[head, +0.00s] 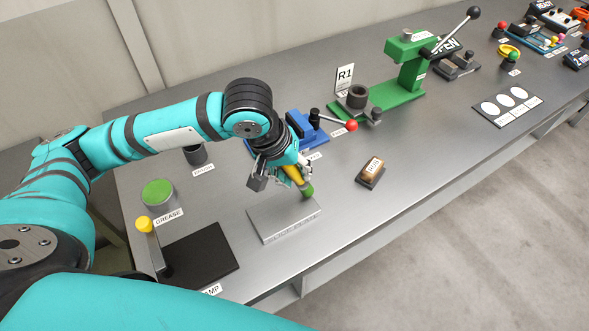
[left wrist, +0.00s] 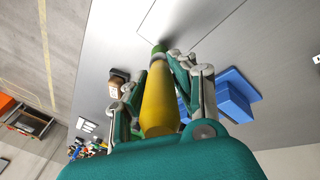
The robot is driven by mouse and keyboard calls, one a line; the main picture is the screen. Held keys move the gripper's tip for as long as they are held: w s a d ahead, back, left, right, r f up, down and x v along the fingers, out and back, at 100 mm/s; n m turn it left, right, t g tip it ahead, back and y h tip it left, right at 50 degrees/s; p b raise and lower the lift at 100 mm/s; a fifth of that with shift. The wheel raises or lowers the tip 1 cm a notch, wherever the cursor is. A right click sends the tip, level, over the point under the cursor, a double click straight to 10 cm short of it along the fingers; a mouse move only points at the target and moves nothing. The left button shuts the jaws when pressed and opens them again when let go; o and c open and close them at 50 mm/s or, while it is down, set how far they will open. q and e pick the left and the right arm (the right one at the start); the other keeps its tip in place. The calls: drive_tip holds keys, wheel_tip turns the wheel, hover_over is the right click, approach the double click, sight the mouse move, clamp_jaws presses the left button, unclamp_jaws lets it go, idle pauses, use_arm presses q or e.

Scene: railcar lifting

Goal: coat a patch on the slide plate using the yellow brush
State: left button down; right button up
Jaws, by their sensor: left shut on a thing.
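My left gripper (head: 291,174) is shut on the yellow brush (head: 297,176), whose tip is green and points down. In the left wrist view the brush (left wrist: 160,100) lies between the gripper's fingers (left wrist: 155,90), tip away from the camera. The slide plate (head: 284,222) is a flat grey plate with lettering on the bench. The brush tip is over or beside its far right corner; I cannot tell if it touches. I see no clear green patch on the plate. The round grease pot (head: 158,192), green inside, stands further left. My right gripper is not in view.
A wooden block on a dark base (head: 371,172) sits right of the plate. A blue device (head: 305,127) with a red-knobbed lever and a green press (head: 408,65) stand behind. Bare bench surrounds the plate.

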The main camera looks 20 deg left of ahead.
use_arm(q)
drive_tip(key=shift+f, duration=0.55)
